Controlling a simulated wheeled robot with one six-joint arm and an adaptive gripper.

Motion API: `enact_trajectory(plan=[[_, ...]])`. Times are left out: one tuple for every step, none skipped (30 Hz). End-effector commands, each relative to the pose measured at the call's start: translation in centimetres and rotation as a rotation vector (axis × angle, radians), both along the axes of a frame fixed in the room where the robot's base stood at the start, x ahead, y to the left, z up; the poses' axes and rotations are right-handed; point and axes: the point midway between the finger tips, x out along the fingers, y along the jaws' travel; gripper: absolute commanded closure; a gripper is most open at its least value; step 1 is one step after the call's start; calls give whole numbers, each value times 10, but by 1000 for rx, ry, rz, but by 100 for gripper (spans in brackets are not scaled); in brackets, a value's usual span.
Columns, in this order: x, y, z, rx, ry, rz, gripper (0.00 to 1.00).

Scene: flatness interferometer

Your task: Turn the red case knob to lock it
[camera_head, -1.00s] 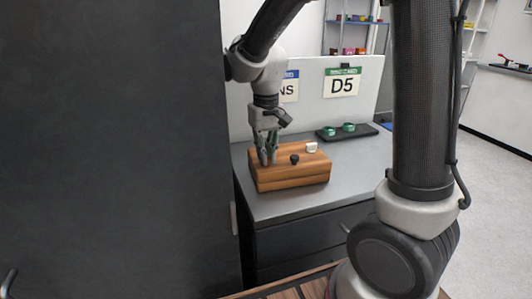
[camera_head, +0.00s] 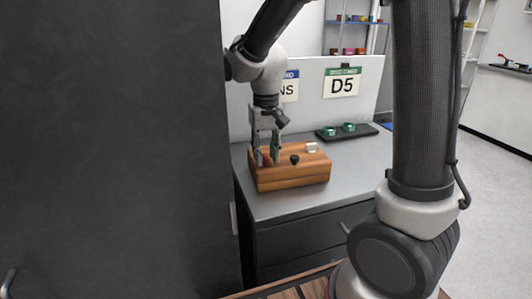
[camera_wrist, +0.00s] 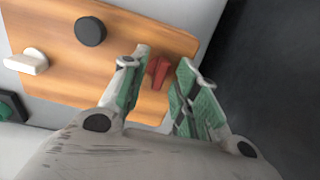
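The red knob (camera_wrist: 159,72) sits on the top of the wooden case (camera_wrist: 75,65), seen in the wrist view between my fingers. My gripper (camera_wrist: 166,85) is open, with one green-padded finger on each side of the knob and visible gaps. In the head view my gripper (camera_head: 267,160) points down over the left part of the case (camera_head: 300,178). Some red of the knob (camera_head: 267,159) shows between the fingers there. The case also bears a black knob (camera_wrist: 90,31) and a white knob (camera_wrist: 27,61).
The case rests on a grey bench (camera_head: 345,175). A dark tray (camera_head: 362,135) with green round parts (camera_head: 348,127) lies behind it to the right. A large dark wall (camera_head: 110,150) stands close on the left.

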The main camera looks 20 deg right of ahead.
Motion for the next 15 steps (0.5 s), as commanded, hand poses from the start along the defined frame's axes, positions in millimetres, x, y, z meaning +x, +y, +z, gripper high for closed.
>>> enact_trajectory(plan=[[0, 0, 0, 0, 0, 0, 69], [0, 0, 0, 0, 1, 0, 69], [0, 0, 0, 0, 1, 0, 69], [0, 0, 0, 0, 1, 0, 69], [0, 0, 0, 0, 1, 0, 69], [0, 0, 0, 0, 1, 0, 69], [0, 0, 0, 0, 1, 0, 69], [0, 0, 1, 0, 0, 0, 69], [0, 0, 4, 0, 0, 0, 69], [0, 0, 7, 1, -1, 0, 69], [0, 0, 10, 1, -2, 0, 69], [0, 0, 16, 1, -2, 0, 69], [1, 0, 22, 2, -3, 0, 69], [1, 0, 28, 2, -4, 0, 69], [1, 0, 37, 2, -4, 0, 69]])
